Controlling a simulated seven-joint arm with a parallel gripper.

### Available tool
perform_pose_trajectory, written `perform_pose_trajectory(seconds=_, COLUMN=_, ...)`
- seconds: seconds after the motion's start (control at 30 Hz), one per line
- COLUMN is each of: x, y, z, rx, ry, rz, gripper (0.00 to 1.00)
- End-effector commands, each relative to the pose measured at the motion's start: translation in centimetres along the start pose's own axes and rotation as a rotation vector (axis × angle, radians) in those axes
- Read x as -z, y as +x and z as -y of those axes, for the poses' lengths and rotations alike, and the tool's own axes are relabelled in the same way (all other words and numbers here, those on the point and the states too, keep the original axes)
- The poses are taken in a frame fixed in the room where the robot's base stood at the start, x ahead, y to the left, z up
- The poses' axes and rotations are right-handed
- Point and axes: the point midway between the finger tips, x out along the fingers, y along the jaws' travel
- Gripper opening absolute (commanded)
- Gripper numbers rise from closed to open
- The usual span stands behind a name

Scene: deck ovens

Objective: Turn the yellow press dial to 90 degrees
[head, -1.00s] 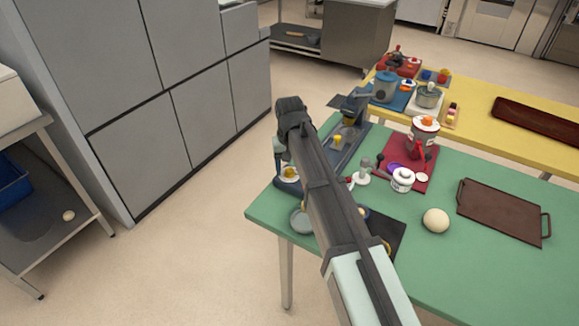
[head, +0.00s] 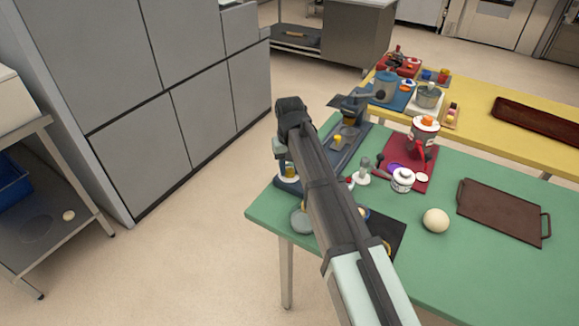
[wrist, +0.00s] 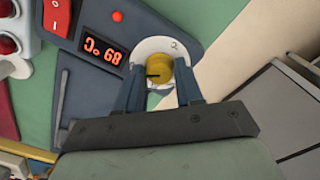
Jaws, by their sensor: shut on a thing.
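The yellow press dial (wrist: 158,72) sits on a white round plate (wrist: 168,46) on the dark blue press panel (wrist: 195,25). A dark pointer mark on the dial faces left in the wrist view. My gripper (wrist: 161,82) is shut on the dial, one blue-grey finger on each side. The lit red display (wrist: 103,48) beside it appears upside down and seems to read 89 °C. In the head view my gripper (head: 285,162) is at the table's left corner, with the yellow dial (head: 290,170) partly hidden by it.
The green table (head: 470,265) holds a white jar (head: 402,180), a pale ball (head: 436,220) and a brown tray (head: 500,210). Grey cabinets stand left, with open floor between.

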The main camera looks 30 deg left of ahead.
Motion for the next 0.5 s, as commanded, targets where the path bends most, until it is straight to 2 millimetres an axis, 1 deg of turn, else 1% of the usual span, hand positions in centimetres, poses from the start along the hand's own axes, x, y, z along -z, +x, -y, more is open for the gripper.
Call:
perform_pose_trajectory(seconds=0.13, x=0.00, y=0.01, z=-0.02, rx=0.000, ry=0.001, rz=0.001, gripper=0.06)
perform_pose_trajectory(seconds=0.17, x=0.00, y=0.01, z=-0.02, rx=0.000, ry=0.001, rz=0.001, gripper=0.38)
perform_pose_trajectory(seconds=0.4, x=0.00, y=0.01, z=-0.01, rx=0.000, ry=0.002, rz=0.001, gripper=0.61)
perform_pose_trajectory(seconds=0.5, x=0.00, y=0.01, z=-0.01, rx=0.000, ry=0.002, rz=0.001, gripper=0.61)
